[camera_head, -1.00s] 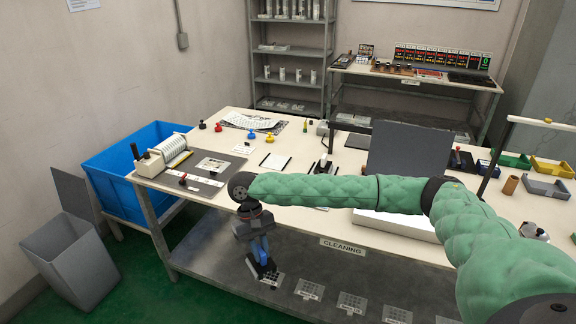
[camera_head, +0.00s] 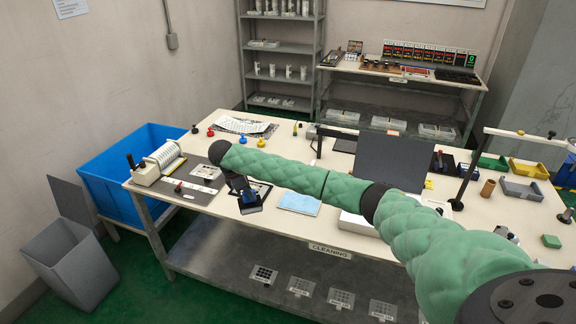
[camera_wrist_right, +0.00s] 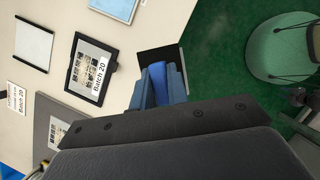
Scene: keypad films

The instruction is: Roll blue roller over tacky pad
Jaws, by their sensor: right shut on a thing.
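My right gripper (camera_head: 240,188) is over the table's front edge, left of centre. In the right wrist view its fingers (camera_wrist_right: 157,85) are shut on a bright blue piece, taken as the blue roller (camera_wrist_right: 158,80). A flat dark part (camera_wrist_right: 160,58) shows beyond the fingers. The roller's full shape is hidden. A light blue pad (camera_head: 298,202), perhaps the tacky pad, lies flat to the right of the gripper, apart from it. Its corner shows in the right wrist view (camera_wrist_right: 114,8). A white pad with dark edges (camera_wrist_right: 33,42) lies farther off. My left gripper is not in view.
A dark-framed "Batch 20" sheet (camera_wrist_right: 72,62) lies close by the gripper. A white roller device (camera_head: 158,165) stands at the table's left end. A blue bin (camera_head: 115,190) and a grey bin (camera_head: 72,262) are on the left. A dark upright panel (camera_head: 388,158) stands right of the pads.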

